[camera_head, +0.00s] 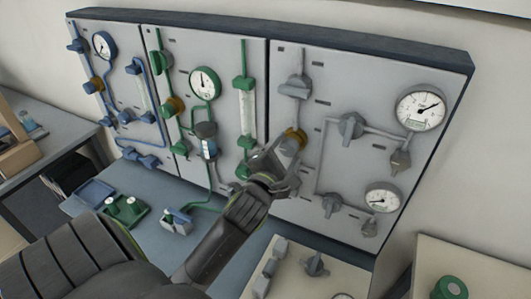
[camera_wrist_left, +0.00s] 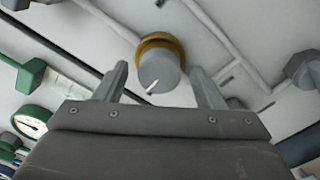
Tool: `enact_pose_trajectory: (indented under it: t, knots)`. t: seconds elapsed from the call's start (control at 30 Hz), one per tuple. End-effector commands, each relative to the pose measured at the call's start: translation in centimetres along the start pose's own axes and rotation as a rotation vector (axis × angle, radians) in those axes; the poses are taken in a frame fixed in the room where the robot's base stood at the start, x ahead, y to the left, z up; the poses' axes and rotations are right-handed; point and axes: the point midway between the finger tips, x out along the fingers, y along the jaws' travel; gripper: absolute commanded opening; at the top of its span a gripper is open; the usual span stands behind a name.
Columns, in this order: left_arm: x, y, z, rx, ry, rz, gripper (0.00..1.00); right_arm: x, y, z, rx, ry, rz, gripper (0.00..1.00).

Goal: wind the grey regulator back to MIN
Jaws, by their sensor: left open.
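The grey regulator (camera_head: 289,147) is a grey round knob with a brass collar on the right-hand grey panel (camera_head: 340,90). My left gripper (camera_head: 284,156) is in front of it and partly covers it. In the left wrist view the regulator knob (camera_wrist_left: 160,73) shows between the two open fingers (camera_wrist_left: 162,88), with gaps on both sides. A white mark on the knob points down and left in that view. No MIN lettering is readable. My right gripper is not in view.
The grey panel carries an upper gauge (camera_head: 421,110), a lower gauge (camera_head: 382,198) and a grey valve (camera_head: 351,126) right of the regulator. Green-piped (camera_head: 244,85) and blue-piped (camera_head: 139,68) panels stand to the left. Loose fittings lie on the bench below.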

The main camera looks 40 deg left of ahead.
Motion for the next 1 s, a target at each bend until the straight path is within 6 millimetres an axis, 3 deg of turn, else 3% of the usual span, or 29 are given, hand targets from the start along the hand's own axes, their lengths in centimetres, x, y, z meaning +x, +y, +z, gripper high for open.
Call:
enact_pose_trajectory:
  t: [0.37, 0.4, 0.6, 1.0]
  knots:
    - [-7.6, -0.3, -0.3, -0.004, 0.003, -0.001, 0.63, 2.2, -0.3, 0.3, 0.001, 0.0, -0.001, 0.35]
    - [-8.0, 0.2, 0.1, -0.004, 0.006, -0.006, 0.63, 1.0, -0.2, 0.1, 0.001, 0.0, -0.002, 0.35]
    - [-10.4, 0.3, 0.1, -0.003, 0.009, -0.004, 0.63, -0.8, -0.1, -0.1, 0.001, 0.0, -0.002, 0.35]
    - [-14.6, 0.0, 0.0, -0.001, 0.003, -0.008, 0.63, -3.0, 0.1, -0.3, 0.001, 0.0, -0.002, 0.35]
